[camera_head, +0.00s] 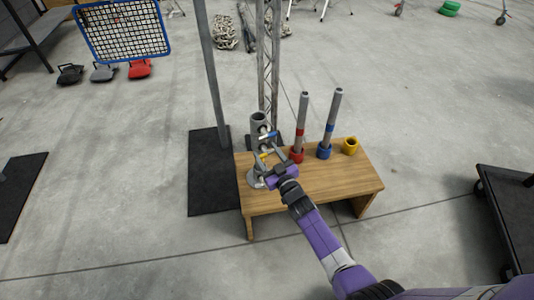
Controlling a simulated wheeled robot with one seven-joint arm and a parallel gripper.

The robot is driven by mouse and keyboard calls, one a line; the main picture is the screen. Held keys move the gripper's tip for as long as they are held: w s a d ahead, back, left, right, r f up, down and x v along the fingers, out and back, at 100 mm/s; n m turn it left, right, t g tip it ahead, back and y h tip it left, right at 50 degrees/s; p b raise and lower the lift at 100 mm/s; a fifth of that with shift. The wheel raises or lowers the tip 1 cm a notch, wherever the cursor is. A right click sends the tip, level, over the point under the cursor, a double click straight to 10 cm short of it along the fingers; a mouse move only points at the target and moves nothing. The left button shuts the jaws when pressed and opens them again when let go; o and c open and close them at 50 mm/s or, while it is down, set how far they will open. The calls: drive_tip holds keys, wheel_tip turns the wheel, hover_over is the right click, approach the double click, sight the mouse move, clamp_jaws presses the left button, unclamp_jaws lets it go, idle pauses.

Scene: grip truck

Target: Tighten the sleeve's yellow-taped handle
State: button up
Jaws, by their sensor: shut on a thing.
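The sleeve (259,119) is a grey upright tube at the left back of the wooden bench. A handle with blue tape (269,135) sticks out from it towards the right. The yellow-taped handle (263,155) sits lower, in front of the sleeve and above a round metal base (256,178). My gripper (268,157) reaches in from the lower right, its fingers at the yellow-taped handle and shut on it. The fingers and the purple gripper body hide part of the handle and its joint with the sleeve.
On the wooden bench (330,183) stand a red-banded post (301,125), a blue-banded post (331,120) and a yellow ring (350,146). A tall grey pole (210,75) and a lattice mast (268,65) rise behind. A dark cart (510,205) is at right; floor in front is clear.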

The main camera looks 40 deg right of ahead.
drive_tip(key=shift+f, duration=0.1)
drive_tip(key=o, duration=1.4)
drive_tip(key=shift+p+v, duration=0.65)
drive_tip(key=shift+v, duration=3.25)
